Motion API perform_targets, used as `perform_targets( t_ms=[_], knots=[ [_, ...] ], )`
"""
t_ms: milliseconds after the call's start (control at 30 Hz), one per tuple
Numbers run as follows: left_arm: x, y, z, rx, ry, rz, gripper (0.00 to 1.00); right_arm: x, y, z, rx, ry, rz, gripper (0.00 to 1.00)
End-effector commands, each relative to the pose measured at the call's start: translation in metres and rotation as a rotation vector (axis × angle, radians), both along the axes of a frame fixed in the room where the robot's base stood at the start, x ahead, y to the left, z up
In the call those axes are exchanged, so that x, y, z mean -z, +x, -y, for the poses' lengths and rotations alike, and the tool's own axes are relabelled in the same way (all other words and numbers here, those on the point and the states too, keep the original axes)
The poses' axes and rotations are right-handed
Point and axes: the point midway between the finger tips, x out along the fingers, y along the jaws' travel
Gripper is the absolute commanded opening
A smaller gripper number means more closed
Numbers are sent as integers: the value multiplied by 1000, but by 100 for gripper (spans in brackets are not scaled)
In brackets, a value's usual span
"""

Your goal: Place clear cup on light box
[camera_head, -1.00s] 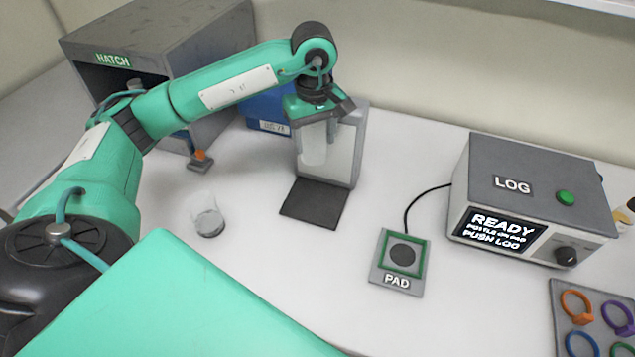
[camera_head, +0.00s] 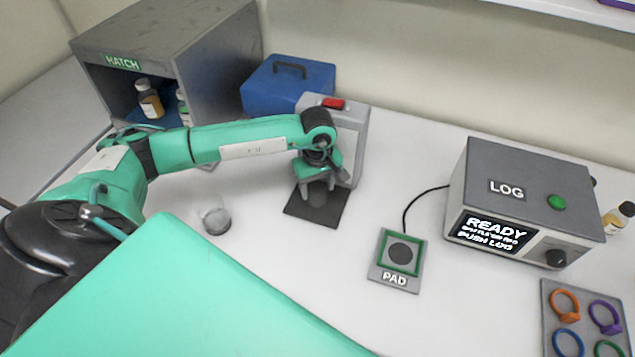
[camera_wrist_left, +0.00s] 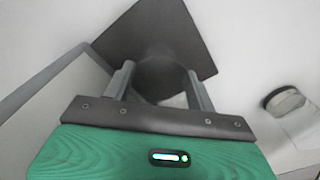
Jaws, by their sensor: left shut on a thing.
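The light box (camera_head: 352,135) is an upright grey panel with a red switch on top and a dark base plate (camera_head: 298,207) in front. My left gripper (camera_head: 319,185) is low over that plate, pointing down, shut on a clear cup (camera_wrist_left: 160,78). A second clear cup (camera_head: 216,220) stands on the table to the left. My right gripper is out of view.
A grey hatch cabinet (camera_head: 215,60) with small bottles stands at back left, beside a blue box (camera_head: 290,85). The pad (camera_head: 397,262), the log machine (camera_head: 520,200) and a tray of coloured rings (camera_head: 585,325) are to the right. Table between plate and pad is clear.

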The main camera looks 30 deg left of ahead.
Motion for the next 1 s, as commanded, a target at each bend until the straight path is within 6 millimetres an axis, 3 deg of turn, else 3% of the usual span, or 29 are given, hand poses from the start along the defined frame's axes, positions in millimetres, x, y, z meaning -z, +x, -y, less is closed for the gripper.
perform_targets(
  t_ms=[300, 333, 433, 833, 1000],
  knots=[
    [4, 0, 0, 1, -1, 1, 34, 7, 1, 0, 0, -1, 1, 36],
    [3, 0, 0, 1, -1, 1, 63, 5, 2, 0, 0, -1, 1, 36],
    [2, 0, 0, 0, -1, 1, 79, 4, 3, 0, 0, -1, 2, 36],
    [-3, 1, 0, 0, -1, 2, 79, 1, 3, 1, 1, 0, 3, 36],
    [-31, 2, 0, 1, -1, 7, 79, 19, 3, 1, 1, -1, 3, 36]
  ],
)
